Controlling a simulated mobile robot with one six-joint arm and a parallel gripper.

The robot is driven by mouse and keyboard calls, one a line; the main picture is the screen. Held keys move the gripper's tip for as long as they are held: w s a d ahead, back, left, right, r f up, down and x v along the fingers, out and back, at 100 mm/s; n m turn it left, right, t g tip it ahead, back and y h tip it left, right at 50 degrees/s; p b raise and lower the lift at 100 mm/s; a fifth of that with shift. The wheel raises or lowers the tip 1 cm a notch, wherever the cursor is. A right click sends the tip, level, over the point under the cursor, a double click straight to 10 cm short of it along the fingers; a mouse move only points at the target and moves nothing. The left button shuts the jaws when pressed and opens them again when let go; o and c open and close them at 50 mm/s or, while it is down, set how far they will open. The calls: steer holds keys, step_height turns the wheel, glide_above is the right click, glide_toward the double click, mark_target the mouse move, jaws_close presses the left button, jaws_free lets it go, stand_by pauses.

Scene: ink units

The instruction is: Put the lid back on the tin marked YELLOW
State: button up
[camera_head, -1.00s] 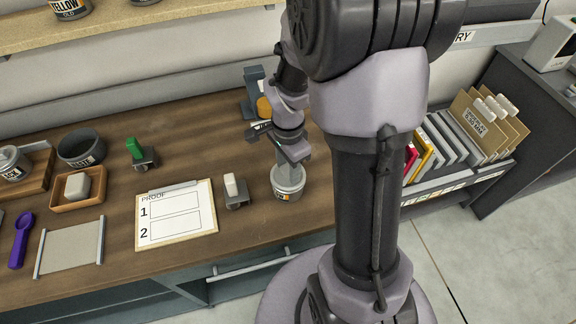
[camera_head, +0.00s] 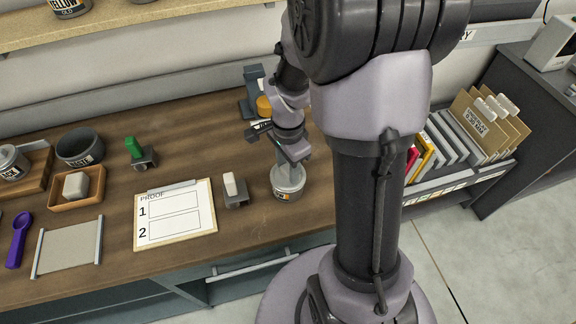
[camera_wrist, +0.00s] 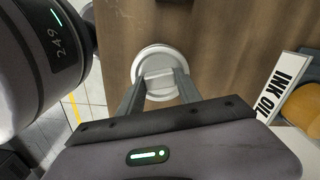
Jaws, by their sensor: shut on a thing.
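A small grey tin (camera_head: 293,194) stands near the front edge of the wooden bench, right of the proof board. Its label shows a small orange-yellow patch, but I cannot read the word. A pale round lid (camera_wrist: 152,53) with a raised bar handle shows in the wrist view. My gripper (camera_wrist: 160,83) is shut on that handle from above. In the head view my gripper (camera_head: 284,162) is directly over the tin, with the lid at the tin's top. I cannot tell whether the lid is fully seated. Another tin, marked YELLOW OLD (camera_head: 68,7), stands on the shelf.
A stamp with a pale handle (camera_head: 231,185) stands close left of the tin. The proof board (camera_head: 175,214) lies beyond it. An INK OIL label (camera_wrist: 284,86) and an orange object (camera_wrist: 303,106) are near my gripper. A WASTE pot (camera_head: 78,147) stands at left.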

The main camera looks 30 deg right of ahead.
steer(key=o, duration=1.9)
steer(key=shift+r+p, duration=2.65)
steer(key=shift+r, duration=0.95)
steer(key=shift+f, duration=0.1)
jaws_close()
steer(key=shift+f, duration=0.1)
steer(key=shift+f+b, duration=2.7)
steer(key=shift+f, duration=0.05)
